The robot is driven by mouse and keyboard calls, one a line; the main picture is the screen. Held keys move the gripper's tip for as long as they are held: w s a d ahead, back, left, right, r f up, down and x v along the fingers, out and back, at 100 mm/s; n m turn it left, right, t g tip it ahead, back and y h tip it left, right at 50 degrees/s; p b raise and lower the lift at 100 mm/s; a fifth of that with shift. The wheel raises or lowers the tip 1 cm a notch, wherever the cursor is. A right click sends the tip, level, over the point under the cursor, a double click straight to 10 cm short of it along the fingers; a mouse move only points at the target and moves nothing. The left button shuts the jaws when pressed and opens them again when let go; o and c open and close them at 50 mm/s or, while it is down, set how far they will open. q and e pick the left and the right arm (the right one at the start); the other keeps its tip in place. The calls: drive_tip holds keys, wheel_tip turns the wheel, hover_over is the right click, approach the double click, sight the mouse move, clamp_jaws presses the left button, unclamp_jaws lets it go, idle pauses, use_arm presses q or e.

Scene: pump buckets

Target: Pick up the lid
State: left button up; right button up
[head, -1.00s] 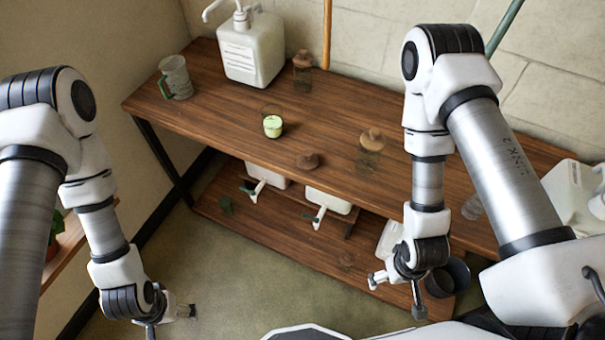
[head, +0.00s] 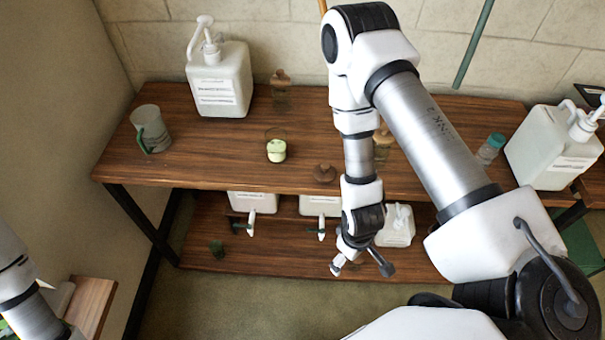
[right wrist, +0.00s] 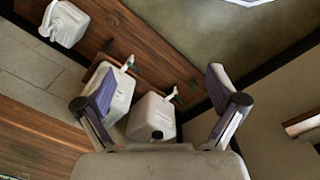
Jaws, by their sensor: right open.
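A round brown lid with a knob (head: 325,173) lies on the upper wooden shelf, near its front edge. A small glass with pale green contents (head: 276,150) stands to its left, looking open on top. My right gripper (head: 361,267) hangs in front of the shelves, lower than the lid and apart from it. Its two fingers are spread and empty; they also show wide apart in the right wrist view (right wrist: 160,88). The lid cannot be made out in the right wrist view. Only part of my left arm shows at the lower left; its gripper is out of view.
A brown-lidded jar (head: 280,92) stands at the back; another (head: 382,145) is partly behind my right arm. Several white containers (head: 395,226) sit on the lower shelf (head: 290,262).

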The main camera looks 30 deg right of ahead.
drive_tip(key=w+d+r+t, duration=0.1)
drive_tip(key=w+d+r, duration=0.1)
drive_tip(key=w, duration=0.3)
drive_tip(key=w+d+r+t, duration=0.1)
drive_tip(key=w+d+r, duration=0.1)
drive_tip(key=w, duration=0.3)
wheel_tip(320, 180, up, 7)
drive_tip(key=t+y+b, duration=0.1)
drive_tip(key=t+b, duration=0.1)
hover_over(329, 169)
drive_tip(key=s, duration=0.3)
drive_tip(key=shift+w, duration=0.25)
drive_tip(key=b+x, duration=0.5)
drive_tip(key=x, duration=0.2)
drive_tip(key=shift+w+d+f+b, duration=0.1)
drive_tip(key=shift+w+f+b, duration=0.15)
drive_tip(key=shift+b, duration=0.15)
drive_tip(key=shift+r, duration=0.2)
drive_tip(key=c, duration=1)
